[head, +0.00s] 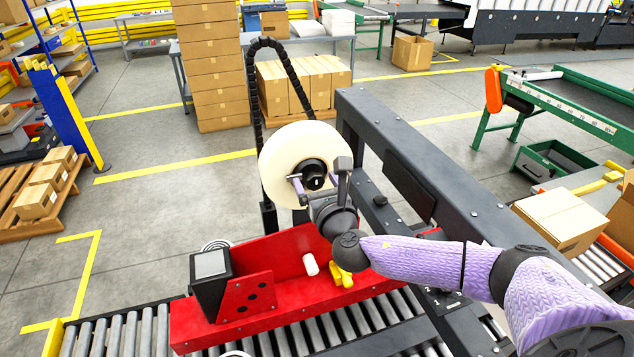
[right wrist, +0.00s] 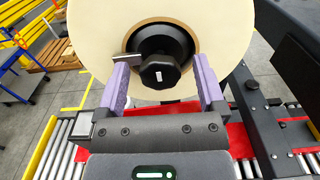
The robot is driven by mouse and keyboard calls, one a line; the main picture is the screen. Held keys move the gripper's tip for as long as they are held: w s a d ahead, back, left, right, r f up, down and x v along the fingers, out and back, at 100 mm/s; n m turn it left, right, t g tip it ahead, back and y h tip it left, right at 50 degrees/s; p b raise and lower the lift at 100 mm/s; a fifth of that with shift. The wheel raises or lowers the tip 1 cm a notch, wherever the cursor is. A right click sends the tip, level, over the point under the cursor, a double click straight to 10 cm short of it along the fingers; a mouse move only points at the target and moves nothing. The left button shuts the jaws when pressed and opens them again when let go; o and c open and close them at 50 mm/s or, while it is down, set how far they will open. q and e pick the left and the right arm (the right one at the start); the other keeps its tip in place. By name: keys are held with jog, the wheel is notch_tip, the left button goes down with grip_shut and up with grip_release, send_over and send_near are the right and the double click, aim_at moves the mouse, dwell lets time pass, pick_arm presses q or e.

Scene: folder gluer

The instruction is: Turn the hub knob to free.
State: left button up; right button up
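The hub knob (head: 315,182) is a black, many-sided knob at the centre of a large cream tape roll (head: 284,150). In the right wrist view the knob (right wrist: 160,75) faces me, with a small white mark on its face. A grey bar (right wrist: 127,57) sticks out from the hub to the left, close to the left fingertip; I cannot tell if they touch. My right gripper (head: 317,178) is open, its purple fingers (right wrist: 161,72) on either side of the knob, with visible gaps. My left gripper is not in view.
The roll stands above a red machine body (head: 300,270) over a roller conveyor (head: 110,335). A dark beam (head: 400,160) runs close to the right of the roll, and a black cable chain (head: 252,90) arches to its left. Stacked cartons (head: 210,70) stand behind.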

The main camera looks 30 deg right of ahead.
grip_shut()
jog(key=shift+f+m, duration=0.1)
jog(key=shift+m, duration=0.2)
jog(key=m+b, duration=0.1)
jog(key=m, duration=0.2)
jog(key=shift+m+b, duration=0.3)
jog(key=m+b, duration=0.1)
jog(key=m, duration=0.3)
jog(key=shift+d+m, duration=0.1)
jog(key=shift+m, duration=0.2)
jog(key=m+b, duration=0.1)
jog(key=m, duration=0.3)
jog(key=shift+f+m, duration=0.1)
jog(key=shift+m, duration=2.4)
